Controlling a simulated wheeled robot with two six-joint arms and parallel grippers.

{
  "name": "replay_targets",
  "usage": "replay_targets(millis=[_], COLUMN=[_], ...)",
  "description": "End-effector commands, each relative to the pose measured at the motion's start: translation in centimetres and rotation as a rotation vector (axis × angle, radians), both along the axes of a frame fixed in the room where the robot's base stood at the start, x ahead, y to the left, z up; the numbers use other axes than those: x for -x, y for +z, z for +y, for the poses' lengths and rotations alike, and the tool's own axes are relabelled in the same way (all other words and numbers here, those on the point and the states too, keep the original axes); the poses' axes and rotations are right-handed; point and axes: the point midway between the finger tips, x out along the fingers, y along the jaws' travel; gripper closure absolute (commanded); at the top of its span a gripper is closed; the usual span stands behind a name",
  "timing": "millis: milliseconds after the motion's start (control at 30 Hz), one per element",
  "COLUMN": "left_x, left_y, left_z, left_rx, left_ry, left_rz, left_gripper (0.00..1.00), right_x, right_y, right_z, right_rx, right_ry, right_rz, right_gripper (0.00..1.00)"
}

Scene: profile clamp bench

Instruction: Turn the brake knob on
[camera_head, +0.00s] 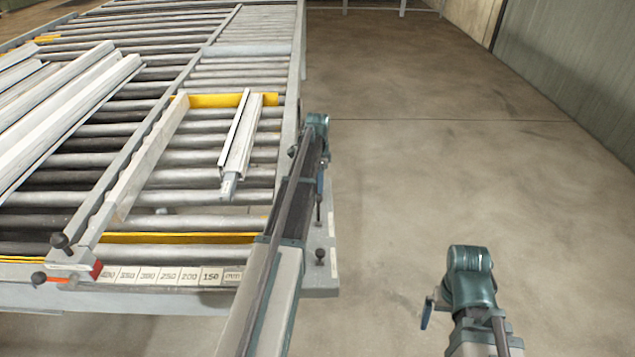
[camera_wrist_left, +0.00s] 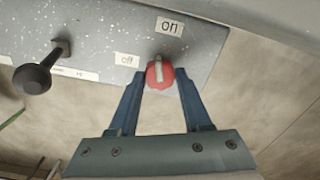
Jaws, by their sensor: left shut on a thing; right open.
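The brake knob (camera_wrist_left: 160,73) is red with a white pointer bar and sits on a grey speckled plate (camera_wrist_left: 95,25) in the left wrist view. Its bar stands nearly upright in the picture, between the "off" label (camera_wrist_left: 127,60) and the "on" label (camera_wrist_left: 169,26), nearer the "on" direction. My left gripper (camera_wrist_left: 159,80) is shut on the knob, one blue finger on each side. In the head view my left gripper (camera_head: 322,182) is at the bench's right edge, and the knob is hidden there. My right gripper (camera_head: 427,312) is open and empty over the floor.
A black ball-ended lever (camera_wrist_left: 38,76) stands left of the knob; black knobs (camera_head: 320,256) stand on the bench corner. The roller bench (camera_head: 60,221) carries a short profile (camera_head: 236,150) and long profiles (camera_head: 60,110). The floor (camera_head: 450,150) at right is clear.

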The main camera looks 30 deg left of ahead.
Motion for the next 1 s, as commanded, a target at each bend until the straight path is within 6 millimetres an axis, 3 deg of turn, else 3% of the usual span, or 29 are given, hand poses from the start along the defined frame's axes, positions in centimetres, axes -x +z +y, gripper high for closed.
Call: replay_targets(millis=[400,1000], left_x=[0.01,0.01], left_y=[0.0,0.0], left_z=[0.01,0.01], left_rx=[0.0,0.0], left_ry=[-0.254,-0.333], left_rz=[0.0,0.0], left_gripper=[1.0,1.0], right_x=[0.0,0.0], right_y=[0.0,0.0], right_z=[0.0,0.0], right_rx=[0.0,0.0], right_ry=[0.0,0.0], right_rz=[0.0,0.0], right_gripper=[0.0,0.0])
